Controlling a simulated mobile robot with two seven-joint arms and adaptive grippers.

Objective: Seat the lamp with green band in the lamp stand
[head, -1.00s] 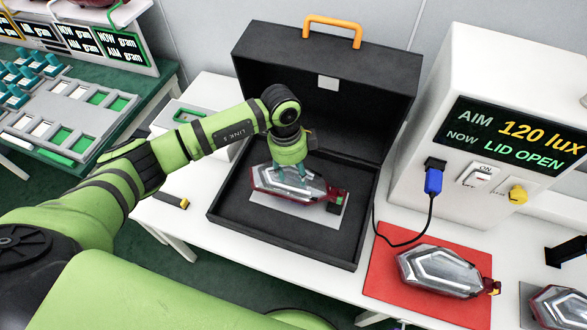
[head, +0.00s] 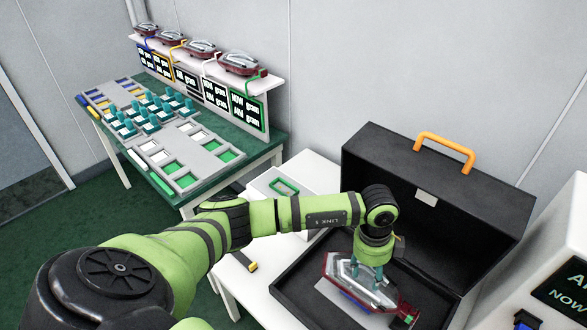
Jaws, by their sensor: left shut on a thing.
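The lamp with green band (head: 345,272) is a dark red and clear lens unit with a small green part (head: 408,312) at its lower right end. It is in the open black case, above a pale plate (head: 322,297). A blue strip shows between lamp and plate; I cannot tell whether the lamp touches the plate. My left gripper (head: 370,275) points down from above and is shut on the lamp. Its fingers partly cover the lens. I cannot identify the lamp stand with certainty. My right gripper is not in view.
The black case (head: 300,275) has a raised lid (head: 425,200) with an orange handle (head: 445,150). A green table (head: 235,160) at the back left bears several trays, teal pieces and a shelf with lamps (head: 240,64). A white display unit (head: 560,265) stands at right.

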